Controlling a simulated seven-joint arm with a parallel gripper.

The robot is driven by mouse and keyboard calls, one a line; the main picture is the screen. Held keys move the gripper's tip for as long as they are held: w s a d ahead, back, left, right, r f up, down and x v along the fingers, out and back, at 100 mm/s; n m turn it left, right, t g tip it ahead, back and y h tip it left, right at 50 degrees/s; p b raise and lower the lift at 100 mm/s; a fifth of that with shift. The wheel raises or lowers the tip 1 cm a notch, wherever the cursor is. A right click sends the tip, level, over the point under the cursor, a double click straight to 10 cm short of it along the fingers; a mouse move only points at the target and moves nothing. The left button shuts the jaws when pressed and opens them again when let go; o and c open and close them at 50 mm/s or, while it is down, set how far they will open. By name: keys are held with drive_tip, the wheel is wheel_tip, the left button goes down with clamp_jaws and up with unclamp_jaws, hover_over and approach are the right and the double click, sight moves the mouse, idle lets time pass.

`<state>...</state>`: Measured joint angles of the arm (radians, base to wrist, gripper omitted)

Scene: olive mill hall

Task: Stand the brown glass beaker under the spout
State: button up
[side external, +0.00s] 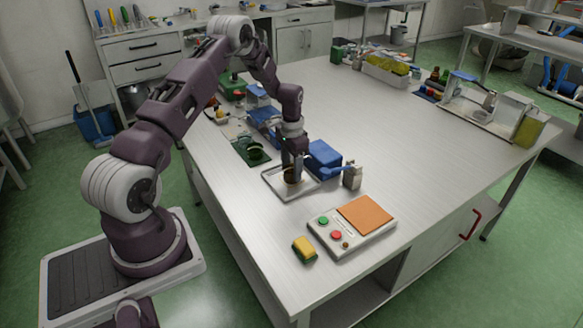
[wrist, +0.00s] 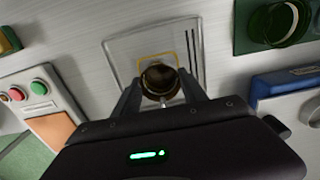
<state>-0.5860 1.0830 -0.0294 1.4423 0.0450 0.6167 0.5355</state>
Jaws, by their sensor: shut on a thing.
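The brown glass beaker (wrist: 160,80) is upright between the fingers of my gripper (wrist: 161,94), which is shut on it. In the side view the beaker (side external: 291,177) shows small and dark under my gripper (side external: 292,170), partly hidden by the fingers. It is over the pale tray (side external: 272,183); in the wrist view a yellow square outline on the tray (wrist: 122,52) shows around its far side. I cannot tell whether its base touches the tray. A blue box-shaped unit (side external: 324,157) stands close behind the gripper. I cannot clearly make out the spout.
A button panel with an orange pad (side external: 365,215) and a yellow-green sponge (side external: 304,249) lie in front. A small metal container (side external: 352,178) stands right of the blue unit. The table's right middle is clear.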

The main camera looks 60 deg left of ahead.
sight(289, 170)
drive_tip(key=o, duration=1.5)
drive_tip(key=shift+c, duration=0.2)
drive_tip(key=r, duration=0.5)
drive_tip(key=s+r, duration=0.1)
drive_tip(key=r, duration=0.1)
drive_tip(key=shift+r, duration=0.25)
